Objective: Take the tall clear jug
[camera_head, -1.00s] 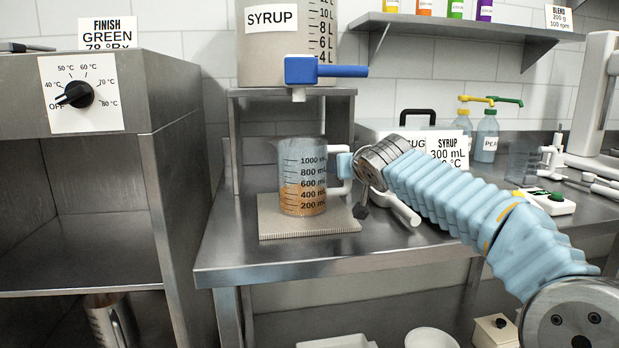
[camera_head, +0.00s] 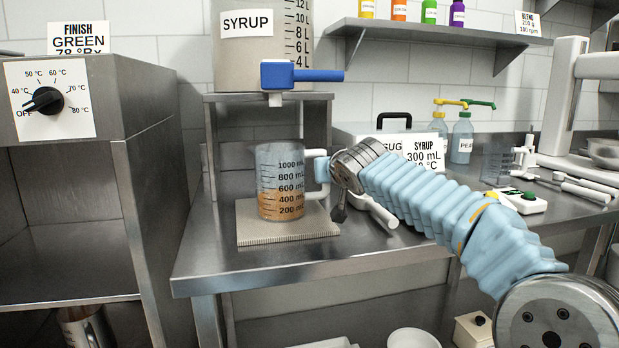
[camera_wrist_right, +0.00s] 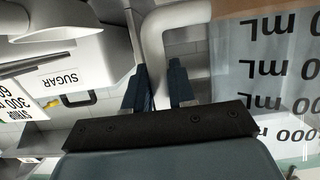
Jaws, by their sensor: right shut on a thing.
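The clear jug (camera_head: 281,160) with black mL marks stands upright on a light square mat (camera_head: 262,236) under the syrup tap. Amber liquid fills its lower part. My right gripper (camera_head: 322,170) is shut on the jug's white handle, on the jug's right side. In the right wrist view the two dark fingers (camera_wrist_right: 158,88) sit on either side of the handle (camera_wrist_right: 165,35), and the marked jug wall (camera_wrist_right: 228,75) is close by on the right. My left gripper is not in view.
The syrup tank (camera_head: 240,60) with its blue-handled tap (camera_head: 300,75) is above the jug on a metal stand (camera_head: 210,140). A sugar box (camera_head: 365,132) and syrup sign (camera_head: 424,152) stand behind my right arm. A heating cabinet (camera_head: 145,150) is on the left.

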